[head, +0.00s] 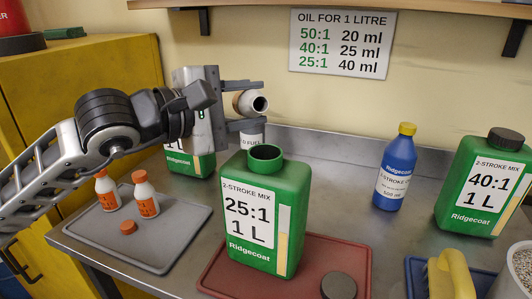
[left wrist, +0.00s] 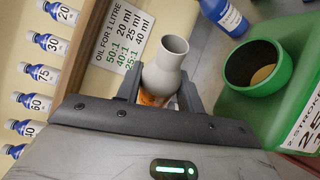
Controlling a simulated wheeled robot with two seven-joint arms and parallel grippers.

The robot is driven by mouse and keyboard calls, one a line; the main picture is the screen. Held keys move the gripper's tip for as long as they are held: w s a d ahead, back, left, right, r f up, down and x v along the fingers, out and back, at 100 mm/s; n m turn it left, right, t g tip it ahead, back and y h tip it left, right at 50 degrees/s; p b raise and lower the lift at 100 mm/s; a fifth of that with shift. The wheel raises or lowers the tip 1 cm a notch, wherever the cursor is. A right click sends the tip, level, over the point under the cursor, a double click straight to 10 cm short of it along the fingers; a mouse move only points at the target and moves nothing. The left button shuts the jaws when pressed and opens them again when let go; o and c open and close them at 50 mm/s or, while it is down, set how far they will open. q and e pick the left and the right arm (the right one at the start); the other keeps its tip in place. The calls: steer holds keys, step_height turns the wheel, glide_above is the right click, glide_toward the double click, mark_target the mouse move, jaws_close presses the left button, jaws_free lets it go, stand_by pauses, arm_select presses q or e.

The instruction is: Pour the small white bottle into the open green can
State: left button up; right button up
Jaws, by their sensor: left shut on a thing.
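The open green can (head: 262,222), marked 25:1, stands upright on a red tray (head: 215,279) with its neck uncapped. In the left wrist view its wide green mouth (left wrist: 232,66) shows a tan surface inside. My left gripper (head: 248,105) is shut on the small white bottle (head: 243,103), above and behind the can, slightly left of its mouth. The bottle is tipped about level, its uncapped mouth facing right and toward the head camera. It also shows between the fingers in the left wrist view (left wrist: 166,66). No stream is visible. My right gripper is out of view.
A grey tray (head: 165,258) at left holds two white bottles with orange caps (head: 145,200) and a loose orange cap (head: 128,227). A dark cap (head: 338,286) lies on the red tray. A blue bottle (head: 396,172) and a capped green can (head: 482,190) stand right.

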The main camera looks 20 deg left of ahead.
arm_select(q)
steer(key=shift+r+m+b, duration=0.1)
steer(key=shift+m+b, duration=0.2)
steer(key=shift+b, duration=0.1)
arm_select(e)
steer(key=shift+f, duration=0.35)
arm_select(q)
steer(key=shift+r+b, duration=0.2)
steer(key=shift+b, duration=0.2)
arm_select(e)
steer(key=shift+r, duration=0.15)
arm_select(q)
steer(key=shift+r+m+t, duration=0.1)
steer(key=shift+m+t, duration=0.2)
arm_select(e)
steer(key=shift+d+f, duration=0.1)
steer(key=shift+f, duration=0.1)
arm_select(q)
steer(key=shift+m+b, duration=0.4)
steer(key=shift+b, duration=0.75)
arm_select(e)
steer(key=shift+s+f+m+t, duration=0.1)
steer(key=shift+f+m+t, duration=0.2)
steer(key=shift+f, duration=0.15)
arm_select(q)
steer(key=shift+f+b, duration=0.2)
steer(key=shift+b, duration=0.25)
